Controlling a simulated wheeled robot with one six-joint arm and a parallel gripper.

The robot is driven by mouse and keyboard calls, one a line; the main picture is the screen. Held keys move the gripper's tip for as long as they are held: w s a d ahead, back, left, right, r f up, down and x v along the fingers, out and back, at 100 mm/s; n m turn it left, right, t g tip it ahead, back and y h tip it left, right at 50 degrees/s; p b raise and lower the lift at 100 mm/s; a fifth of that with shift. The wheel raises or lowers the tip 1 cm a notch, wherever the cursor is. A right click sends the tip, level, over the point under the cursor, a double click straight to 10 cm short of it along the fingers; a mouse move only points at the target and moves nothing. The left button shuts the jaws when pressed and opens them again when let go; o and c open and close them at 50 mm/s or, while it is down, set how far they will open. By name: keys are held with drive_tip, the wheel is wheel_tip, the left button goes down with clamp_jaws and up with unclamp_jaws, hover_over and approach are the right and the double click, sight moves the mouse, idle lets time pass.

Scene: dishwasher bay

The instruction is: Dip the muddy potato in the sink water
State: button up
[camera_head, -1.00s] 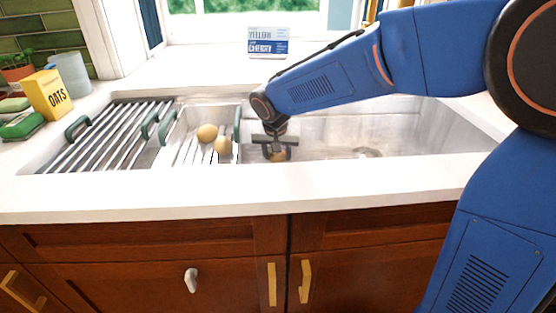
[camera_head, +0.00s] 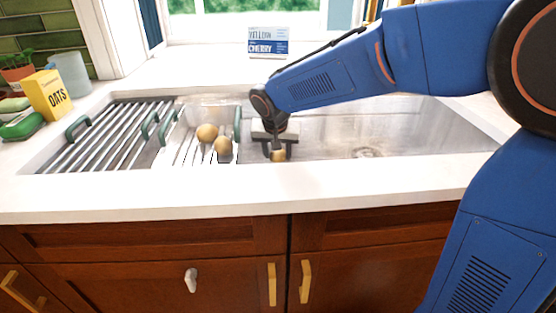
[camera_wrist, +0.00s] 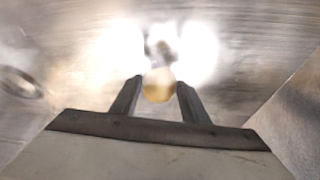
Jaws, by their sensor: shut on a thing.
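My gripper (camera_head: 278,153) points down into the right part of the sink (camera_head: 400,140), just right of the rack. It is shut on a potato (camera_head: 278,156), a small tan lump low between the fingers. In the wrist view the potato (camera_wrist: 158,85) sits between the two fingertips, with bright glare and a blurred dark shape just beyond it. Its mud cannot be made out clearly. I cannot tell a water surface from the shiny metal, nor whether the potato touches water.
Two other potatoes (camera_head: 207,133) (camera_head: 223,146) lie on the wire rack (camera_head: 187,150) at the sink's left. A slatted drainer (camera_head: 105,135) is further left. An oats box (camera_head: 48,95), a cup (camera_head: 69,74) and a blue-white box (camera_head: 268,42) stand around. The sink's right side is clear.

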sight(278, 154)
wheel_tip(278, 154, up, 24)
idle(2.8)
idle(2.1)
drive_tip(key=shift+r, duration=1.9)
